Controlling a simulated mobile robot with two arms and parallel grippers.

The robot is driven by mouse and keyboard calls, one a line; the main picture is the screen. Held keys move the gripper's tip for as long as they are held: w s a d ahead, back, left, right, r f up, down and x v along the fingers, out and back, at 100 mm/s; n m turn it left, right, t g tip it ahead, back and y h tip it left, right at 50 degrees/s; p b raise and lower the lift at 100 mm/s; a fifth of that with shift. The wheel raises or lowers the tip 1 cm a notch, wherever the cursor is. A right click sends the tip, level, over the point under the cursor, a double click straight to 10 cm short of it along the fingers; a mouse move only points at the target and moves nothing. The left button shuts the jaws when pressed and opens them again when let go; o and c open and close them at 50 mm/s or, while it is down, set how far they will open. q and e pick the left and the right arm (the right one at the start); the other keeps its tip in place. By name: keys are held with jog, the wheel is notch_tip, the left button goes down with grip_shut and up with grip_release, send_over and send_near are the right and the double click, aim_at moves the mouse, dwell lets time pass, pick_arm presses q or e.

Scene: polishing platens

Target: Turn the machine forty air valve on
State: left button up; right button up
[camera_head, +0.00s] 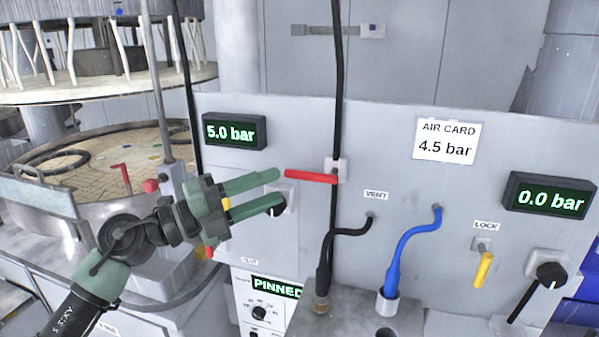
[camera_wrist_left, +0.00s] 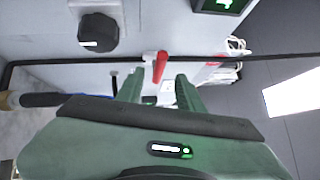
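A red valve handle (camera_head: 312,176) sits on a white fitting (camera_head: 338,170) on a vertical black line. The handle lies roughly level, crosswise to the line, and points left. My left gripper (camera_head: 282,189) is open just left of the handle, its fingertips close to the free end. In the left wrist view the red handle (camera_wrist_left: 160,66) shows beyond and between the two spread fingers (camera_wrist_left: 160,90). I cannot tell whether they touch. My right gripper is not in view.
Displays read 5.0 bar (camera_head: 235,131) and 0.0 bar (camera_head: 548,196); the air card (camera_head: 447,141) reads 4.5 bar. A black knob (camera_head: 277,208) sits behind the left fingers. A blue hose (camera_head: 405,250), a black vent hose (camera_head: 335,245) and a yellow lock handle (camera_head: 484,270) are right.

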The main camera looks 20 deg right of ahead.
aim_at(304, 177)
pick_arm(q)
jog(key=shift+d+r, duration=0.2)
jog(key=shift+d, duration=0.2)
jog(key=p+x, duration=0.3)
jog(key=x, duration=0.4)
jog(key=shift+f, duration=0.15)
jog(key=c, duration=0.7)
grip_shut()
jog(key=shift+f, duration=0.1)
